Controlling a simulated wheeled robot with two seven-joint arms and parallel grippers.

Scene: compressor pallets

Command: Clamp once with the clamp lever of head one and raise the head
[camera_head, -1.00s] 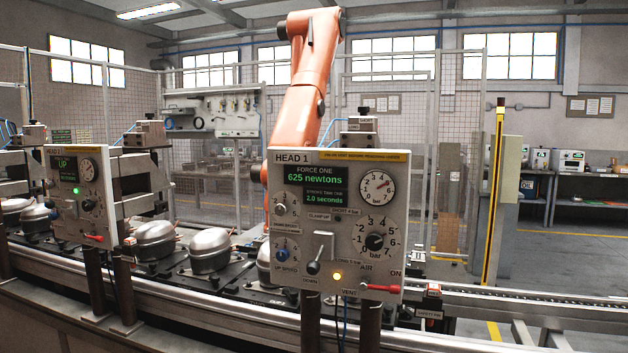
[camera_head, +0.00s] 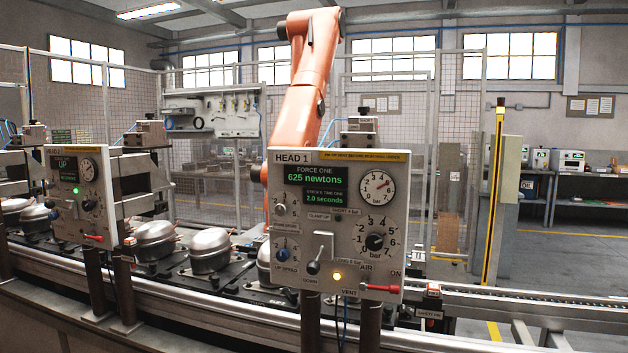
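The head one panel (camera_head: 335,225) stands upright in the middle of the view. Its screen (camera_head: 314,182) reads force one, 625 newtons and 2.0 seconds. The clamp lever (camera_head: 318,255) has a dark ball knob and sits low on the panel, its knob tilted down toward the "DOWN" label. An amber lamp (camera_head: 337,277) is lit beside it. A red-handled air valve (camera_head: 380,288) is at the lower right. The upper gauge (camera_head: 377,187) and the regulator dial (camera_head: 375,242) are to the right. The head itself is mostly hidden behind the panel. Neither gripper is in view.
A second panel (camera_head: 78,195) at left shows "UP" with a green lamp. Dark-based silver compressors (camera_head: 209,250) stand on the conveyor (camera_head: 180,300). Open floor lies to the right beyond a yellow post (camera_head: 494,220).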

